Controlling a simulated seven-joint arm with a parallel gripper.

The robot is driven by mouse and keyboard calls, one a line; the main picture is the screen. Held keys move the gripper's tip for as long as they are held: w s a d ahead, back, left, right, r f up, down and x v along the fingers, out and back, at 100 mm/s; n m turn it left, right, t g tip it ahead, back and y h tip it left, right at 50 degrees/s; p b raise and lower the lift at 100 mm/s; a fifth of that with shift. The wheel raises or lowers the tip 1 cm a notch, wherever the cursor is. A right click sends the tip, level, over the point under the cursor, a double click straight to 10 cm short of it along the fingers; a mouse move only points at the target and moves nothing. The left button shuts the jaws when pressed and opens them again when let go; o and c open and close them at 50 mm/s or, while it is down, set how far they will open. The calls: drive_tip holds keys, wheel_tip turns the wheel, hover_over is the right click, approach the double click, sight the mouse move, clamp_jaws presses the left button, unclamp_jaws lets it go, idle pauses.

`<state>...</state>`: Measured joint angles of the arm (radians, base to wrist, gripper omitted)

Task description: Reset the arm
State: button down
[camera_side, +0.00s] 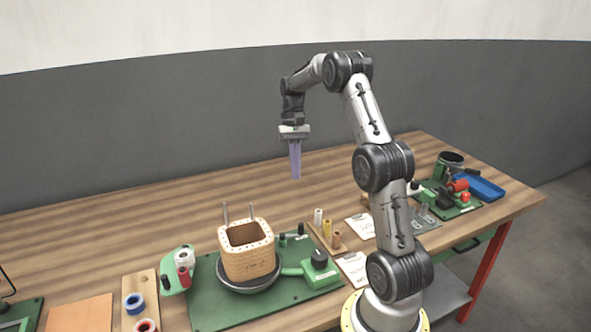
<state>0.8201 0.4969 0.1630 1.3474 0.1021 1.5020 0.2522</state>
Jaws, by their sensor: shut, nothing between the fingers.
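My gripper (295,174) hangs pointing down from my raised, bent arm, high above the wooden table. Its two long purple fingers are together with nothing between them. It is apart from everything on the table, above and to the right of the square tan coil former (248,262).
The coil former sits on a round dark base on a green board (215,301). Spools (329,228) stand right of it, and tape rolls (134,303) lie to the left. A blue tray (480,187) is at the far right. The table's back strip (130,215) is clear.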

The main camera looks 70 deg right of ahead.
idle(0.4)
drive_tip(key=a+r+n+t+h, duration=0.1)
drive_tip(key=a+r+n+h, duration=0.15)
drive_tip(key=a+r, duration=0.55)
drive_tip(key=a+r+n+t+h, duration=0.1)
drive_tip(key=a+r+n, duration=0.2)
drive_tip(key=a+r, duration=0.55)
drive_tip(key=s+a+f+n+t, duration=0.5)
drive_tip(key=s+a+f+n, duration=0.2)
drive_tip(key=s+a, duration=0.5)
drive_tip(key=shift+s+a+f+t, duration=0.35)
drive_tip(key=shift+s+f, duration=0.3)
drive_tip(key=shift+s, duration=0.3)
drive_tip(key=shift+h, duration=0.25)
